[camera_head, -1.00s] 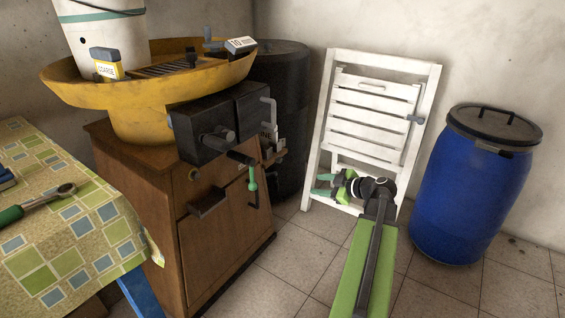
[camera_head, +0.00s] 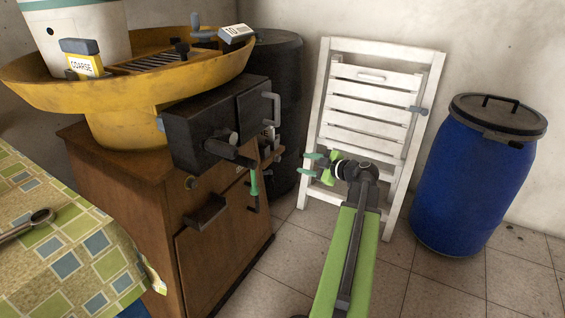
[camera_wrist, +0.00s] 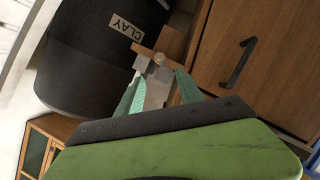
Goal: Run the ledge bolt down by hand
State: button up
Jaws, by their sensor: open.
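My gripper (camera_head: 311,164) is open, its two green fingers apart and pointing left toward the cabinet side in the head view. In the wrist view my gripper (camera_wrist: 158,90) has a pale metal piece in line between its fingers; I cannot tell whether they touch it. A small wooden ledge (camera_wrist: 174,42) lies just beyond, with a small round bolt end (camera_wrist: 160,58) at its edge. In the head view the ledge (camera_head: 268,153) sticks out at the cabinet's right side, small and partly hidden by the machine. How far the bolt is screwed in cannot be told.
A wooden cabinet (camera_head: 215,255) carries a yellow pan machine with a black box (camera_head: 195,140) and a green-handled crank (camera_head: 254,183). A black barrel (camera_wrist: 85,60) labelled CLAY stands behind the ledge. A white folding chair (camera_head: 323,150) and blue barrel (camera_head: 465,185) stand right.

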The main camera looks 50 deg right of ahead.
aim_at(279, 159)
jog(key=b+x, duration=0.3)
jog(key=x, duration=1)
grip_shut()
